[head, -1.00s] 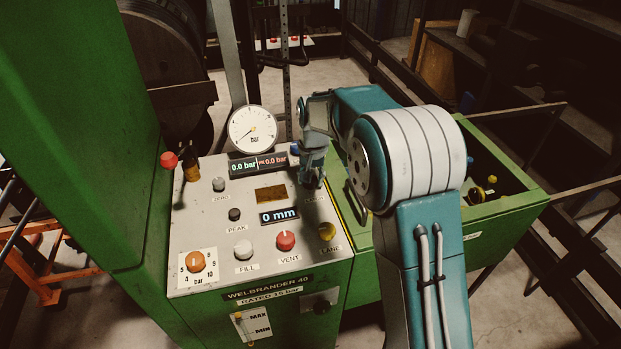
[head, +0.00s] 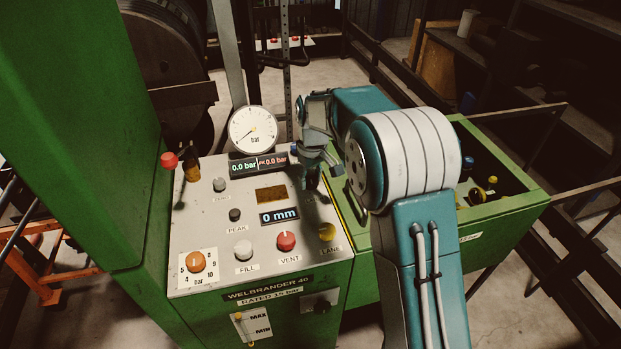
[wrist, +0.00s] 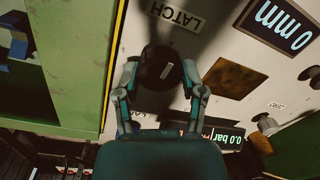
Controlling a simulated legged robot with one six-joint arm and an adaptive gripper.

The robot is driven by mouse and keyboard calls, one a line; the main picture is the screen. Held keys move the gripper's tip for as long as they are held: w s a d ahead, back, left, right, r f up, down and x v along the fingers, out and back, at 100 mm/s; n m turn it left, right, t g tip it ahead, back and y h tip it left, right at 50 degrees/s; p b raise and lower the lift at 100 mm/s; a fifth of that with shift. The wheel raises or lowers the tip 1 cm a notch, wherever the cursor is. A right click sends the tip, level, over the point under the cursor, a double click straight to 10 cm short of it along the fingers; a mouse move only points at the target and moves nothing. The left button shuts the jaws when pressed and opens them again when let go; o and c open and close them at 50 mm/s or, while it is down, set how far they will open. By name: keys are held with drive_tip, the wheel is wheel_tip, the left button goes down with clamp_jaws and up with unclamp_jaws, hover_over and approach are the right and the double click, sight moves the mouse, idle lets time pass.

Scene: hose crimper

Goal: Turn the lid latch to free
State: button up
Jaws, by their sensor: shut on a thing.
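The lid latch is a round black knob (wrist: 160,68) with a pale mark on its face, in the wrist view. The label LATCH (wrist: 176,14) is on the pale panel beside it. My gripper (wrist: 160,78) is shut on the knob, with one finger on each side. In the head view my gripper (head: 314,158) is over the right part of the panel, at its far side. There the knob is mostly hidden by my gripper and its shadow.
A round gauge (head: 253,130) stands behind. An open green bin (head: 500,215) with several fittings is at the right.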

sight(311, 177)
drive_tip(key=shift+w+n, duration=0.1)
drive_tip(key=shift+n, duration=0.2)
idle(0.4)
drive_tip(key=o, duration=1.2)
drive_tip(key=shift+a, duration=0.1)
drive_tip(key=shift+c, duration=0.2)
wheel_tip(311, 177, up, 12)
drive_tip(key=shift+w+d, duration=0.2)
drive_tip(key=shift+w, duration=0.05)
drive_tip(key=shift+f, duration=0.1)
